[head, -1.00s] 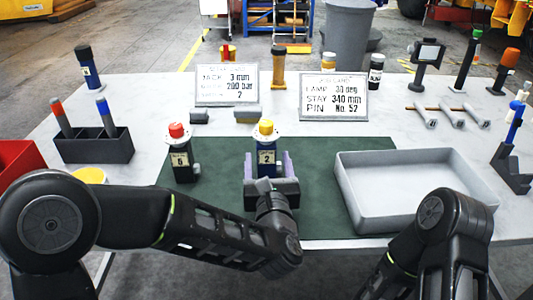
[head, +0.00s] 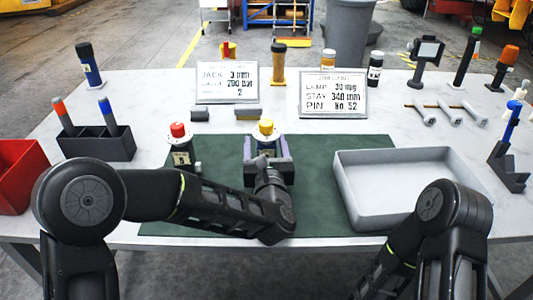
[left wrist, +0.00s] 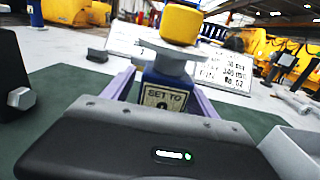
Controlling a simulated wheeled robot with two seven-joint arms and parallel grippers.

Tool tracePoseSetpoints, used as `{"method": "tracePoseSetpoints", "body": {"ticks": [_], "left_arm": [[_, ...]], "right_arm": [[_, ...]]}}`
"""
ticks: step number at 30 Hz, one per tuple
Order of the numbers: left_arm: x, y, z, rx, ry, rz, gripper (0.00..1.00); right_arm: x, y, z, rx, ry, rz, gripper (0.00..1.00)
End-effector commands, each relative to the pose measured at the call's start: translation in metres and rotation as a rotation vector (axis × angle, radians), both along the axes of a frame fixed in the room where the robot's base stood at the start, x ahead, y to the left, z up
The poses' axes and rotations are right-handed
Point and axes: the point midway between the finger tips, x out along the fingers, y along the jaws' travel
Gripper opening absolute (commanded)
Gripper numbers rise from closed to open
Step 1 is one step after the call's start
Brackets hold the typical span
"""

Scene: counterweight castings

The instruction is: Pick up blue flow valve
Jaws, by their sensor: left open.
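The blue flow valve (head: 266,128) has a yellow cap, a grey collar and a blue body, and stands upright on the green mat (head: 330,180). Its label, partly reading "SET TO", faces me in the left wrist view (left wrist: 165,97). My left gripper (head: 267,147) is open, with a purple finger on each side of the valve. I cannot tell whether the fingers touch it. The gripper's body hides the valve's lower part. My right arm shows at lower right, but its gripper is out of view.
A grey tray (head: 345,195) lies to the right on the mat's edge. Two sign cards (head: 228,82) (head: 333,93) stand behind. A dark holder (head: 98,146) and a red bin (head: 22,165) are at left.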

Motion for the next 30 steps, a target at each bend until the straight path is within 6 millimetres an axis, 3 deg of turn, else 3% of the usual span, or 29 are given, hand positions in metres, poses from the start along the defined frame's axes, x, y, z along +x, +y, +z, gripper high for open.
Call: {"method": "tracePoseSetpoints", "body": {"ticks": [14,30], "left_arm": [[-0.0005,-0.0001,0.0,0.0,0.0,0.0,0.67],[-0.0005,-0.0001,0.0,0.0,0.0,0.0,0.24]], "right_arm": [[0.0,0.0,-0.0002,0.0,0.0,0.0,0.36],[0.0,0.0,-0.0002,0.0,0.0,0.0,0.36]]}}
